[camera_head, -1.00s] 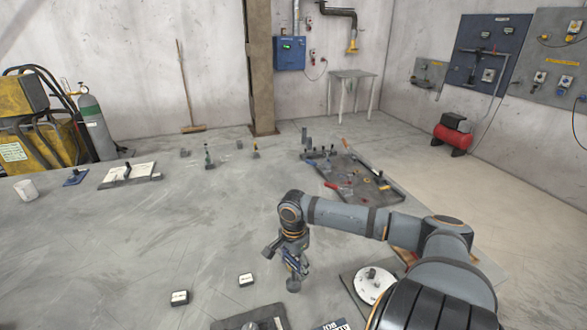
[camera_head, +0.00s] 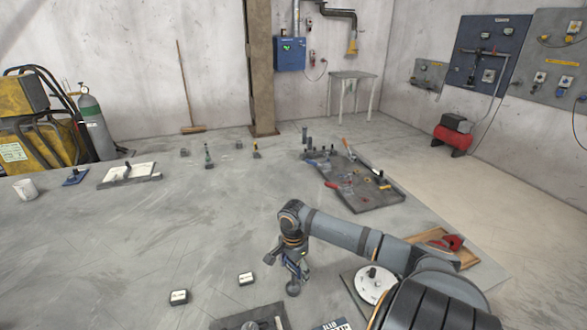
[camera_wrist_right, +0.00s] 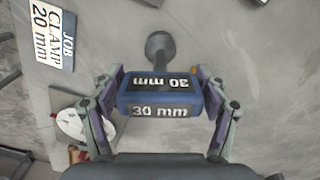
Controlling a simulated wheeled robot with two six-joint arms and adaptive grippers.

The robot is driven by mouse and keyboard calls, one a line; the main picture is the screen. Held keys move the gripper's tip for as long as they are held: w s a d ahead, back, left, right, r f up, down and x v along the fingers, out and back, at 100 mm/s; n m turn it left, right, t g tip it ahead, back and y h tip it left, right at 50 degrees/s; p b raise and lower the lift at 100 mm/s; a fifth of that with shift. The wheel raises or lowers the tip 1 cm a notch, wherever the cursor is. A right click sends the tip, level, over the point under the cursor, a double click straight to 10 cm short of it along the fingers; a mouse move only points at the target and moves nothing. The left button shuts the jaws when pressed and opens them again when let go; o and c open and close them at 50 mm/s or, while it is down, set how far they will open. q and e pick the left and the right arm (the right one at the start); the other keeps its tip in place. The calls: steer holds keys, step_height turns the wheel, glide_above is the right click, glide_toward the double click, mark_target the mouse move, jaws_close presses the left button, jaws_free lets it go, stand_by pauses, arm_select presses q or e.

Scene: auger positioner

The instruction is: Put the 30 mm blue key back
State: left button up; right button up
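The blue key, a block labelled "30 mm" (camera_wrist_right: 160,93), sits between the fingers of my right gripper (camera_wrist_right: 160,100) in the right wrist view. Both fingers touch its sides. A grey stem with a rounded end (camera_wrist_right: 160,46) extends beyond the block. In the head view my right gripper (camera_head: 294,268) hangs over the grey work surface, and the grey rounded end (camera_head: 293,288) shows beneath it. Whether it touches the surface cannot be told. My left gripper is not in view.
A job card reading "CLAMP 20 mm" (camera_wrist_right: 47,38) lies on the surface. Two small white-topped blocks (camera_head: 179,297) (camera_head: 246,279) lie left of the gripper. A white disc (camera_head: 373,284) is at the right. A dark tray (camera_head: 375,200) with tools lies farther back.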

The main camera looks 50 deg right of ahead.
steer(key=shift+o, duration=0.6)
steer(key=shift+r, duration=0.1)
step_height(320, 180, up, 12)
steer(key=p, duration=0.3)
